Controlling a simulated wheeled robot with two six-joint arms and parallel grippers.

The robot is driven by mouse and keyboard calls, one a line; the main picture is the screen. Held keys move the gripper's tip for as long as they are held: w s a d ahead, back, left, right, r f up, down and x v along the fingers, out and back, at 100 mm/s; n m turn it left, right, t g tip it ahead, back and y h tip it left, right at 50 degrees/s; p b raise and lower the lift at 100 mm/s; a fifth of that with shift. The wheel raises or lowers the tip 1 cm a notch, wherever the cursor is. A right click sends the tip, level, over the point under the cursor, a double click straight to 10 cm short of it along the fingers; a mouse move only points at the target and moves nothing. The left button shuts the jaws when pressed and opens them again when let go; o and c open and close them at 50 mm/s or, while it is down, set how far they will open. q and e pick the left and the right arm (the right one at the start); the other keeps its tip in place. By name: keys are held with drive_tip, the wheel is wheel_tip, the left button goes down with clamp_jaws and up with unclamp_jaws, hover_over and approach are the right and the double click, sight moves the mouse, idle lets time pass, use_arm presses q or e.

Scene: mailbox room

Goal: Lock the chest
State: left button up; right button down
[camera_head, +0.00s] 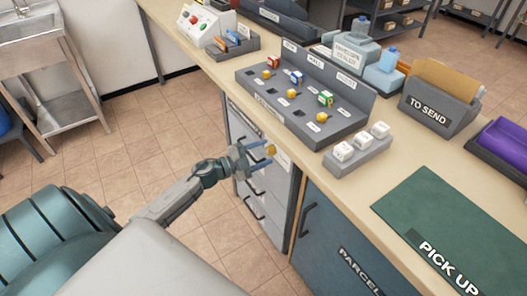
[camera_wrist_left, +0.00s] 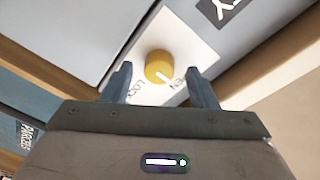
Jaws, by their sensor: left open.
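The chest (camera_head: 262,184) is a light grey drawer unit under the counter. On its upper front, a white plate holds a round yellow knob (camera_head: 271,149). In the left wrist view the yellow knob (camera_wrist_left: 159,66) has a white pointer mark, with lettering on the plate around it, partly hidden. My left gripper (camera_head: 260,156) is open in front of the knob. In the left wrist view its two fingers (camera_wrist_left: 162,84) stand on either side below the knob, apart from it. My right gripper is not in view.
The counter (camera_head: 215,70) overhangs the chest. On it stand a grey key panel (camera_head: 245,78), a row of white blocks (camera_head: 360,153) and a green pick-up mat (camera_head: 440,215). A blue parcel cabinet (camera_head: 330,235) is right of the chest. The tiled floor (camera_head: 140,125) at left is clear.

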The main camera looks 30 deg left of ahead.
use_arm(q)
drive_tip(key=shift+w+d, duration=0.2)
drive_tip(key=shift+w, duration=0.15)
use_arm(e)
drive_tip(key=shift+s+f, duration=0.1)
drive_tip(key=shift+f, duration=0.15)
use_arm(q)
drive_tip(key=shift+c, duration=0.4)
drive_tip(key=c, duration=0.9)
